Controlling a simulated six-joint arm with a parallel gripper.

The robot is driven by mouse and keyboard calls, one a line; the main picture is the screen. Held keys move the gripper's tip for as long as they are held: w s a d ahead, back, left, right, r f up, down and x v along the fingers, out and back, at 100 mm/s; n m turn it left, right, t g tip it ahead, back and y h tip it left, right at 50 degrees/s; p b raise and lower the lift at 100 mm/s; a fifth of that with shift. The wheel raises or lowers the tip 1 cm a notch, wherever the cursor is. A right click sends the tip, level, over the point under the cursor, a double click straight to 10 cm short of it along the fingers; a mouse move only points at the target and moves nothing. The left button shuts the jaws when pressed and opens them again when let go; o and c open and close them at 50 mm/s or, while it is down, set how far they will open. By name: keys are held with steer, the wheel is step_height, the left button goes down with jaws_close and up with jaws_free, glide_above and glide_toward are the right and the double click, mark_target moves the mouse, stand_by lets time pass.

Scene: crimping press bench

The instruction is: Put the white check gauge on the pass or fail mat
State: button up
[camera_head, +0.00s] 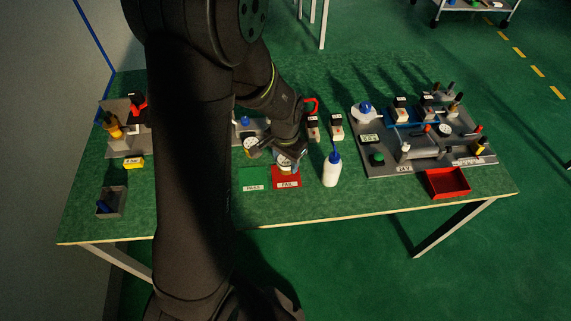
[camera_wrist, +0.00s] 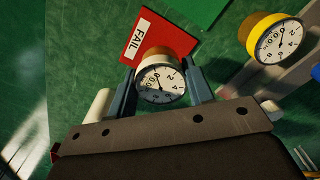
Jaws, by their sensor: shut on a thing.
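The white check gauge (camera_wrist: 160,84) sits between the two fingers of my gripper (camera_wrist: 161,92) in the wrist view, its dial facing the camera. My gripper is shut on it. In the head view the gauge (camera_head: 284,164) is at the far edge of the red FAIL mat (camera_head: 287,180), under my gripper (camera_head: 284,156). In the wrist view the FAIL mat (camera_wrist: 140,37) shows just beyond the gauge. I cannot tell whether the gauge touches the mat. The green PASS mat (camera_head: 253,179) lies just left of the FAIL mat.
A yellow gauge (camera_wrist: 276,38) stands at right in the wrist view. A white bottle with a blue tip (camera_head: 332,168) stands right of the FAIL mat. A grey fixture board (camera_head: 400,165) and a red tray (camera_head: 447,183) are farther right. The front table strip is clear.

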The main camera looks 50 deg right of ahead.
mark_target(286, 160)
steer(key=shift+f, duration=1.2)
steer(key=shift+f, duration=0.1)
steer(key=o, duration=1.2)
steer(key=shift+c, duration=0.2)
step_height(286, 160, up, 12)
steer(key=shift+r, duration=0.1)
steer(key=shift+f, duration=4.75)
